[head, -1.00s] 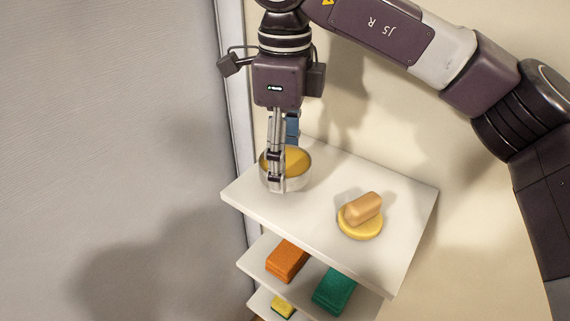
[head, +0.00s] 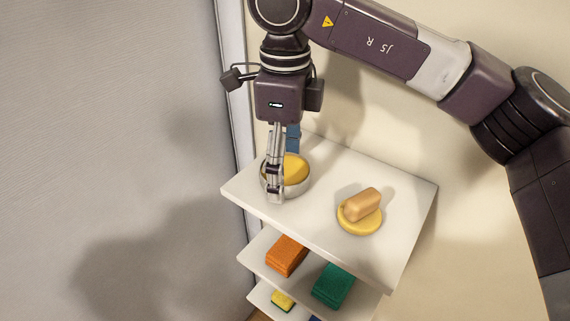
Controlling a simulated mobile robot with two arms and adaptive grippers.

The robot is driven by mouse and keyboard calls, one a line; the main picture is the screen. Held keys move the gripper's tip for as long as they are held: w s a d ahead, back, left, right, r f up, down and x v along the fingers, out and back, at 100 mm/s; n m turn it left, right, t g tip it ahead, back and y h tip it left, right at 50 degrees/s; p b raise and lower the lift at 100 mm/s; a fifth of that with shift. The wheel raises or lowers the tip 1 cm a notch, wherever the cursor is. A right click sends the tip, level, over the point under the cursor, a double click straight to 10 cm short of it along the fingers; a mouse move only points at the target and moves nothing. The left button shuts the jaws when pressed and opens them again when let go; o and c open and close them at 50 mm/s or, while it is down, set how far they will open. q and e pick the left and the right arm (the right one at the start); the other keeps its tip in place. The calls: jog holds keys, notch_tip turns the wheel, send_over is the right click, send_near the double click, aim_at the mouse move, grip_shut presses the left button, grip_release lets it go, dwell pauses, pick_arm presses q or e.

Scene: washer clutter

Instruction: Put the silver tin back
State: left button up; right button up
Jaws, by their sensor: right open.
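The silver tin (head: 297,187) is a round, shallow metal tin with something yellow in it. It stands upright on the top shelf (head: 335,165), near its left end. My right gripper (head: 274,198) points down at the tin's left front side, and its fingers hide part of the tin. The gripper is open; whether a finger touches the tin's wall cannot be told. My left gripper is not in view.
A yellow round dish (head: 360,219) with a tan bar (head: 363,204) stands on the right of the top shelf. A blue object (head: 293,137) is behind the tin. Lower shelves hold an orange block (head: 286,256), a green block (head: 333,286) and a yellow sponge (head: 283,301).

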jog(key=shift+r, duration=0.45)
notch_tip(320, 180, up, 5)
jog(key=shift+r+b, duration=0.2)
jog(key=shift+b, duration=0.9)
notch_tip(320, 180, up, 6)
